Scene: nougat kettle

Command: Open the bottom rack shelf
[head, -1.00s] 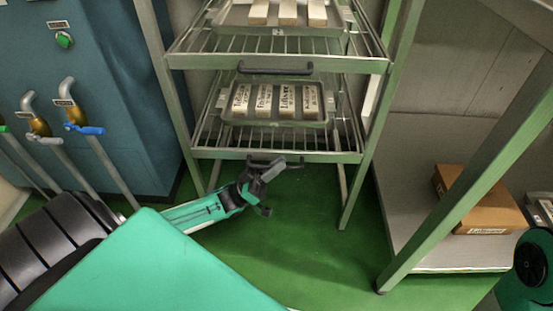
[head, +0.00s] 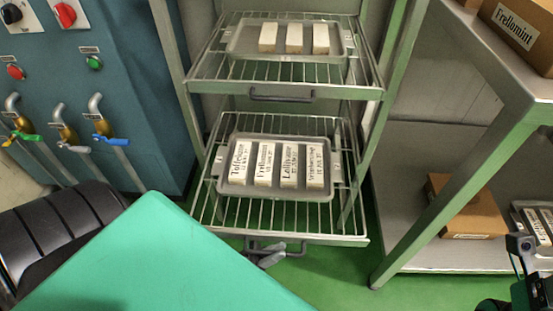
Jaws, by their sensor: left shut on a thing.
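The bottom rack shelf (head: 290,237) is a wire shelf that stands out toward me, with its front edge forward of the shelf above. A grey tray (head: 225,190) with several labelled white bars lies on it. Its dark handle (head: 287,246) is at the middle of the front edge. My left gripper (head: 268,254) is shut on this handle; only a small part of it shows below the shelf edge, and my green arm covers the lower left. Part of my right arm, perhaps its gripper (head: 520,247), shows at the lower right, away from the rack; its jaws cannot be made out.
The upper shelf (head: 320,92) holds a tray with three white bars. A blue cabinet (head: 140,60) with valves stands left. A metal table (head: 440,170) stands right, with a cardboard box (head: 468,215) on its lower level. Green floor (head: 340,275) is free below the shelf.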

